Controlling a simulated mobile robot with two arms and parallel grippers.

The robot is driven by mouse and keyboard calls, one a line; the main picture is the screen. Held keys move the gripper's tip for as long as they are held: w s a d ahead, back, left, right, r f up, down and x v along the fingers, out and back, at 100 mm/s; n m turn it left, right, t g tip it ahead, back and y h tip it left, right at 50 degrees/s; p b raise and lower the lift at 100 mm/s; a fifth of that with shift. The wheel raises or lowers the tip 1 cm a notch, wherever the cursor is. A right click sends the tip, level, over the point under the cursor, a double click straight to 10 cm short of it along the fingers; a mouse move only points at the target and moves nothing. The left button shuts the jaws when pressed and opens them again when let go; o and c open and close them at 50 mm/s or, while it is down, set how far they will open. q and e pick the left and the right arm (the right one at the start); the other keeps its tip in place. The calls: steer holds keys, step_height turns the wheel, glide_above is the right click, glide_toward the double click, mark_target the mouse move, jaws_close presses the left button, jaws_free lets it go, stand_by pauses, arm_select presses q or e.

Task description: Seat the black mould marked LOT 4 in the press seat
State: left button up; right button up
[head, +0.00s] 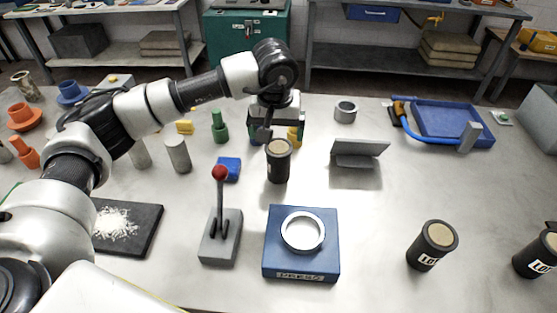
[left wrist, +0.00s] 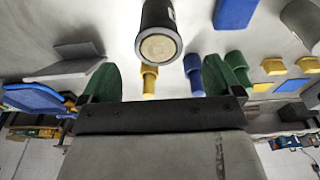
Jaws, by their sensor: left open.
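A black cylindrical mould (head: 278,168) with a tan top stands upright on the table; no label is readable on it. My left gripper (head: 276,130) is open just behind it. In the left wrist view this mould (left wrist: 158,18) appears between and beyond the open green fingers (left wrist: 160,80), with a sliver of white label. Another black mould (head: 425,255) stands at the right, its label partly reading "LO". A third black mould (head: 530,262) is cut by the right edge; its number is unreadable. The blue press block (head: 277,258) carries an empty pale ring seat (head: 302,232). My right gripper is out of view.
A grey lever box (head: 219,245) with a red knob stands left of the press. A grey angled bracket (head: 358,150) and a blue tray (head: 452,122) lie farther back. Several coloured pieces sit at left. The table between press and right moulds is clear.

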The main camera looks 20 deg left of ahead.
mark_target(279, 147)
arm_select(q)
steer(key=f, duration=0.3)
steer(key=w+f+p, duration=0.1)
steer(key=shift+a+f, duration=0.1)
steer(key=shift+f, duration=0.3)
steer(key=shift+w+f+p, duration=0.1)
steer(key=shift+f+p, duration=0.3)
steer(key=shift+f, duration=0.15)
steer(key=f, duration=0.1)
steer(key=w+f+p, duration=0.1)
steer(key=f, duration=0.1)
steer(key=shift+f, duration=0.25)
steer(key=shift+w+a+f, duration=0.1)
steer(key=shift+f, duration=0.3)
steer(key=shift+c, duration=0.2)
steer(key=c, duration=1)
steer(key=shift+r, duration=0.15)
steer(key=shift+c, duration=0.2)
steer(key=shift+w+r, duration=0.1)
